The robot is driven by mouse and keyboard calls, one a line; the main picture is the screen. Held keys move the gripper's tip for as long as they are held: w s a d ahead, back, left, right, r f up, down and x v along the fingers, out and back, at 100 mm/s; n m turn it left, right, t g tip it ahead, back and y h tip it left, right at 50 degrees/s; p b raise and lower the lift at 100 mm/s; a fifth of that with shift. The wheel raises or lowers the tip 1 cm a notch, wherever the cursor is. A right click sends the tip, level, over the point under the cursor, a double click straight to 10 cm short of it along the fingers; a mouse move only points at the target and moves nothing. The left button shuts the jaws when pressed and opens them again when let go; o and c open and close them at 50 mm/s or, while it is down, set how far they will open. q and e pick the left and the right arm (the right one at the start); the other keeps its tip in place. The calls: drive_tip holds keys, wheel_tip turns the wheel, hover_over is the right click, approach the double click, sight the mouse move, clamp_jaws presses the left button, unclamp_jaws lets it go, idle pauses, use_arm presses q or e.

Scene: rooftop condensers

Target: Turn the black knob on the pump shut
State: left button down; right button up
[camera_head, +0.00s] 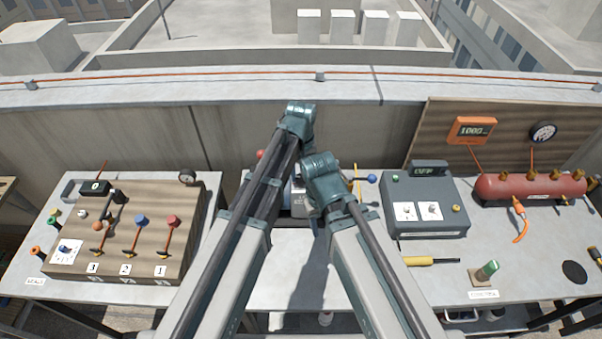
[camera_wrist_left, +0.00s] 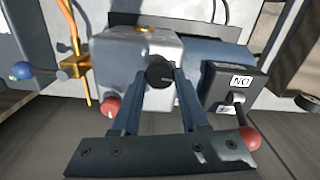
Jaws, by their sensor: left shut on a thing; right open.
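The pump's silver-grey body (camera_wrist_left: 120,62) fills the upper middle of the left wrist view. Its black knob (camera_wrist_left: 160,72) faces the camera, with a pale mark on it. My left gripper (camera_wrist_left: 161,80) has its two fingertips closed on either side of the black knob. In the head view my left gripper (camera_head: 298,118) is above the middle of the bench, and the arms hide most of the pump (camera_head: 299,199) and the knob. My right gripper (camera_head: 322,185) is lower, close beside the left arm; it is open, its fingertips hard to make out.
A dark box labelled NO (camera_wrist_left: 240,82) with a red-tipped lever (camera_wrist_left: 250,138) stands right of the pump. A brass valve (camera_wrist_left: 76,66) and a blue ball (camera_wrist_left: 21,70) are left. A wooden panel (camera_head: 120,235), grey box (camera_head: 425,200) and red tank (camera_head: 530,187) flank the middle.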

use_arm(q)
drive_tip(key=m, duration=0.8)
drive_tip(key=shift+m, duration=0.4)
drive_tip(key=m, duration=0.4)
drive_tip(key=shift+m, duration=2.1)
drive_tip(key=shift+c, duration=2.2)
unclamp_jaws()
drive_tip(key=shift+r, duration=0.1)
